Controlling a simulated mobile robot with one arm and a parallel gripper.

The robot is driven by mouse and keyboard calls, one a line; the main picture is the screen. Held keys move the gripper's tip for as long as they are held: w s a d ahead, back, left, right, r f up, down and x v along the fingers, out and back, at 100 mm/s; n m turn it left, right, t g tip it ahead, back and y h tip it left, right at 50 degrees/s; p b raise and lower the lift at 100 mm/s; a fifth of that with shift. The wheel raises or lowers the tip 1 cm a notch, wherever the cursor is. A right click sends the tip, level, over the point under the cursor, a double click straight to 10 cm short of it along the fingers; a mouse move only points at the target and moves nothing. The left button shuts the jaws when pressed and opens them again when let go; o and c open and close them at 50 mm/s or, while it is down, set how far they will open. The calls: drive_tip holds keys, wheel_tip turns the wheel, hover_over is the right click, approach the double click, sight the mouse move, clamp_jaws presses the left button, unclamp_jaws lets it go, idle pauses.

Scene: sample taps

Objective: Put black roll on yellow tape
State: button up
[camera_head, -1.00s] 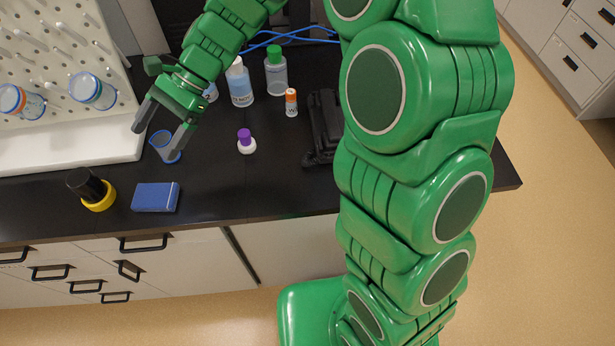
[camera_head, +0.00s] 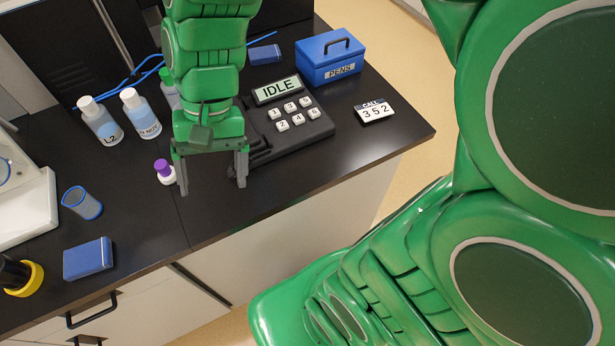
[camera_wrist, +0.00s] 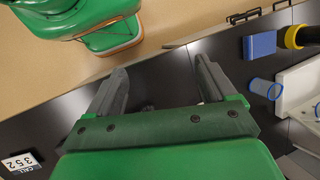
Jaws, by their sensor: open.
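The black roll (camera_head: 13,271) stands upright on the yellow tape (camera_head: 36,278) at the lower left of the head view, cut by the frame edge. Whether it sits in the ring's hole or on top of it, I cannot tell. In the wrist view the yellow tape (camera_wrist: 291,37) and black roll (camera_wrist: 311,36) show at the upper right edge. My gripper (camera_head: 213,187) is open and empty, fingers pointing down, far to the right of both, in front of the keypad device. It also shows open in the wrist view (camera_wrist: 160,70).
A purple-capped bottle (camera_head: 165,172) is close by my left finger. A blue box (camera_head: 88,258) and blue-rimmed cup (camera_head: 82,202) stand between my gripper and the tape. The keypad device (camera_head: 290,122), pens box (camera_head: 330,57) and number card (camera_head: 374,111) are on the right.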

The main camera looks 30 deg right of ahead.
drive_tip(key=s+d+n+t+h, duration=0.1)
drive_tip(key=s+d+h, duration=0.2)
drive_tip(key=s+d, duration=0.5)
drive_tip(key=d, duration=0.5)
drive_tip(key=shift+s+n+t, duration=0.2)
drive_tip(key=shift+n+t, duration=0.1)
